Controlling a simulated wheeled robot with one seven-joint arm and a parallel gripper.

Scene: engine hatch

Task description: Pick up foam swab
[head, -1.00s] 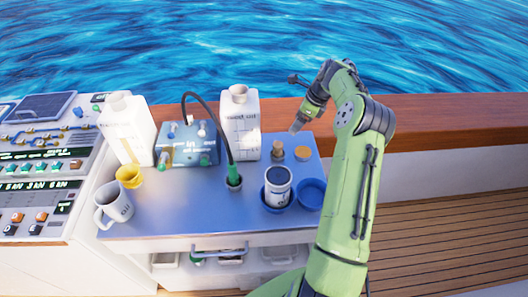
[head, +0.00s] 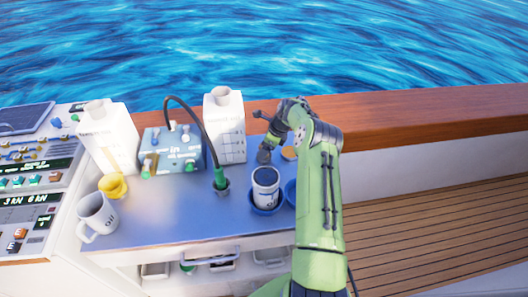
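I cannot make out with certainty which thing is the foam swab. A small brown upright piece stands at the back right of the blue-grey worktop (head: 165,222), but my arm's end now covers its place. My gripper (head: 264,155) points down there, low over the worktop, behind the white can and left of the flat orange disc (head: 289,153). Its fingers are small and dark, and I cannot see whether they are apart or closed on anything.
A white can (head: 265,185) stands in a blue holder, with a blue ring (head: 291,190) beside it. White jugs (head: 225,125) (head: 107,140), a blue box (head: 172,150), a green-ended cable (head: 220,178) in a cup, a yellow cup (head: 113,186) and a white mug (head: 97,216) fill the left and back.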

